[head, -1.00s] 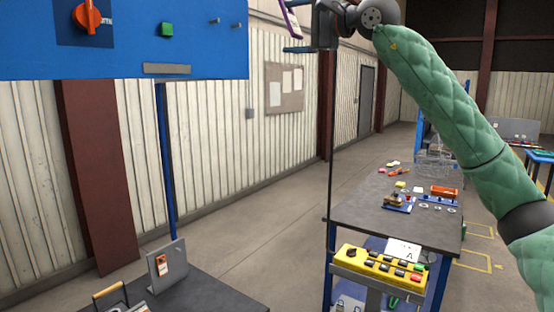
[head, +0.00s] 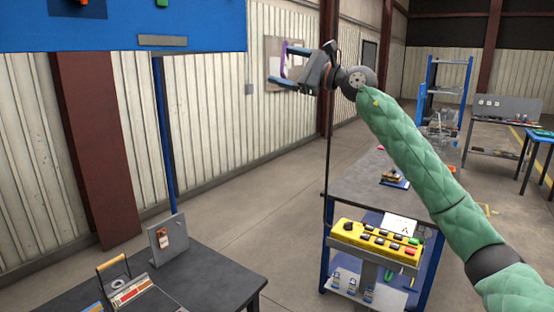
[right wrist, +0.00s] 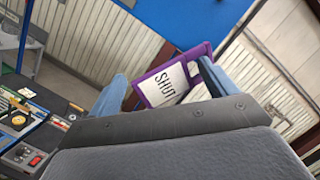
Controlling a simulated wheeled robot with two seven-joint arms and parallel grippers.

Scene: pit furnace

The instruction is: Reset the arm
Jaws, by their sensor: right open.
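My right gripper (head: 276,66) is raised in the upper middle of the head view, with its fingers pointing left. The jaws are open. A purple-framed sign with a white face (right wrist: 168,84) reading "SHUT" shows between the two blue fingers in the right wrist view. My green-sleeved right arm comes in from the lower right. My left gripper is out of view.
A blue panel (head: 120,28) hangs at the upper left. A dark table (head: 215,275) with a tool tray (head: 128,290) and an upright plate (head: 168,240) stands below it. A yellow button box (head: 374,238) is in front of a workbench (head: 365,185). Floor between the tables is clear.

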